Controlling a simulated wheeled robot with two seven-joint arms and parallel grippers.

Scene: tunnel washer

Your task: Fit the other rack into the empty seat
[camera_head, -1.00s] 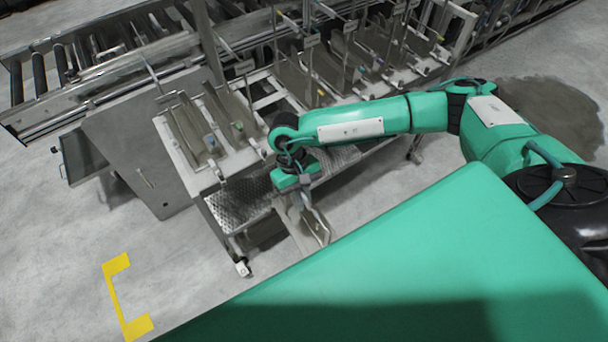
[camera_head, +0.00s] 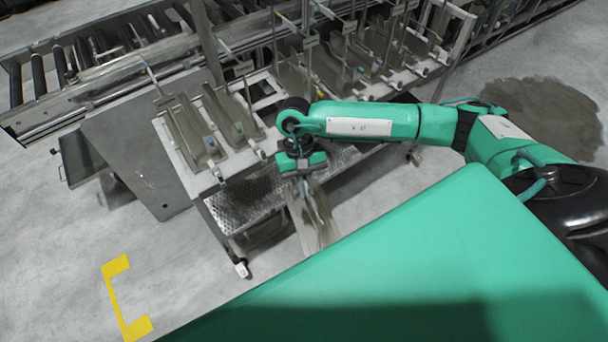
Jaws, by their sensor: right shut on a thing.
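My right gripper (camera_head: 303,175) is shut on a grey rack (camera_head: 312,218). The rack hangs below it, in front of the bench and apart from it. On the bench, two grey racks stand at the left, one at the end (camera_head: 187,132) and one beside it (camera_head: 228,112). To their right, a gap with bare white frame bars (camera_head: 263,92) looks like the empty seat. Its near part is partly hidden by my right arm. More racks (camera_head: 330,68) stand to the right of the gap. My left gripper is out of view.
The bench has a metal lower shelf (camera_head: 240,207) and a caster (camera_head: 242,268). A roller conveyor (camera_head: 90,60) runs behind. A dark wet patch (camera_head: 545,115) lies on the floor at right, a yellow corner mark (camera_head: 117,300) at lower left.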

